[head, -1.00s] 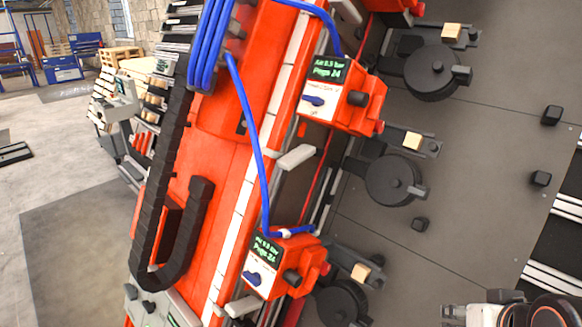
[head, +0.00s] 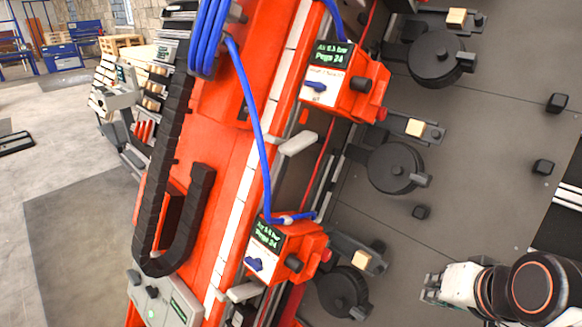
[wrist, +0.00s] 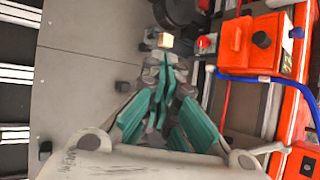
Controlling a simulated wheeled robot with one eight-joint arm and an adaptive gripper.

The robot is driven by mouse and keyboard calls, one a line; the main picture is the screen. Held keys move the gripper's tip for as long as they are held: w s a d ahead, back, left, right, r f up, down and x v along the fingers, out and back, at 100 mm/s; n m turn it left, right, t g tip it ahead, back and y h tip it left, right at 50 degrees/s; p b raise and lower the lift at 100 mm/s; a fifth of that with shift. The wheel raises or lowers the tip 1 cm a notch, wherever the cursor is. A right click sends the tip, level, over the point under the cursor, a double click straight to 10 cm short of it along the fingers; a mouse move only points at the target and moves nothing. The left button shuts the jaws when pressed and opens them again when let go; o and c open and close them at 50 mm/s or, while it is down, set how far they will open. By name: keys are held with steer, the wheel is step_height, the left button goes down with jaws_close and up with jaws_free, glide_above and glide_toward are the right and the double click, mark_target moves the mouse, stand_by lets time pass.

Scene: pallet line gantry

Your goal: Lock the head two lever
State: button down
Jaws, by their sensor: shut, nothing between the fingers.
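Two orange heads with green-lettered displays sit on the orange beam in the head view: an upper one (head: 366,88) and a lower one (head: 300,245). Each has a blue knob, the upper (head: 317,87) and the lower (head: 254,264). A pale grey lever (head: 298,143) sits below the upper head, and another (head: 243,291) below the lower head. No number shows which is head two. My gripper (head: 432,288) is at the lower right, apart from both heads. In the wrist view its teal fingers (wrist: 164,92) are together and empty, with an orange head (wrist: 248,46) to their right.
Black round units (head: 396,167) with tan blocks (head: 415,128) line the beam's right side. Blue hoses (head: 258,130) run along the beam. Small black blocks (head: 543,167) stand on the grey surface. That surface is mostly open between my gripper and the round units.

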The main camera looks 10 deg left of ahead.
mark_target(299, 143)
steer(key=w+a+m+t+y+b, duration=0.2)
steer(key=w+a+m+y, duration=1.4)
steer(key=w+a+m, duration=0.2)
steer(key=a+m, duration=0.2)
steer(key=a, duration=0.2)
steer(key=shift+r+t, duration=0.2)
steer(key=shift+t, duration=0.1)
steer(key=w+a+r+b, duration=0.2)
steer(key=w+a+r, duration=0.2)
steer(key=a+r, duration=0.2)
steer(key=shift+a+r, duration=0.2)
steer(key=shift+a, duration=1.2)
steer(key=shift+w, duration=0.1)
